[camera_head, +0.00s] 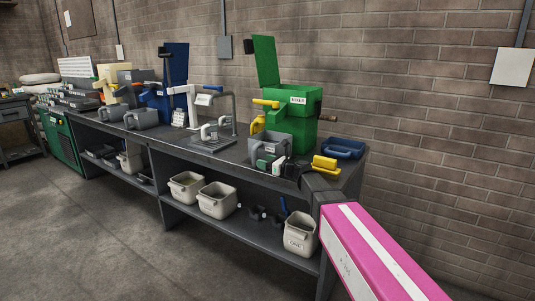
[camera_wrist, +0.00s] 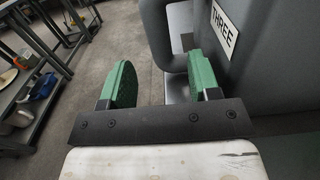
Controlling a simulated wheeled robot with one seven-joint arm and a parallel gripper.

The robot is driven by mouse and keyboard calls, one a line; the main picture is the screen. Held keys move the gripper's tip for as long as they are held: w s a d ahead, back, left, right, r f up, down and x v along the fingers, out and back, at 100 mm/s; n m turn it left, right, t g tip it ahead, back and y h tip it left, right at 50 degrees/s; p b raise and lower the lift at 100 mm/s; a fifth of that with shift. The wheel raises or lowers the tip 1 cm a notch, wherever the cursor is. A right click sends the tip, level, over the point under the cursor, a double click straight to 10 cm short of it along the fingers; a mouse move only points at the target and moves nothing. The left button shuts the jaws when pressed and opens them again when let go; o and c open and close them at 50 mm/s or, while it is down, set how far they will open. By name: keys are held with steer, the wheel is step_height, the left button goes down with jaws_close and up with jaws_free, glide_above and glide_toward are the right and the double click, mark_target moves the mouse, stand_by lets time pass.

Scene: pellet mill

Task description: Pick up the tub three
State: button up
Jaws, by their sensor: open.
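Tub three is a grey tub (camera_wrist: 255,70) with a white THREE label, filling the right of the wrist view. In the head view a grey tub (camera_head: 273,139) stands on the bench in front of the green machine, partly hidden by my gripper. My gripper (camera_wrist: 162,82) is open, with two green-padded fingers. The tub's grey loop handle (camera_wrist: 155,30) lies between the fingers. The right finger appears to be on the handle's inner side, towards the tub, and the left finger is outside with a gap. Contact cannot be told.
The green machine (camera_head: 285,98) with raised lid and yellow lever (camera_head: 264,103) stands behind. A blue tray (camera_head: 343,148) lies at the bench's right end. Other grey tubs (camera_head: 141,118) stand further left. Cream tubs (camera_head: 217,201) sit on the lower shelf. The floor in front is clear.

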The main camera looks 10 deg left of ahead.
mark_target(255, 164)
steer(key=shift+x, duration=2.95)
jaws_close()
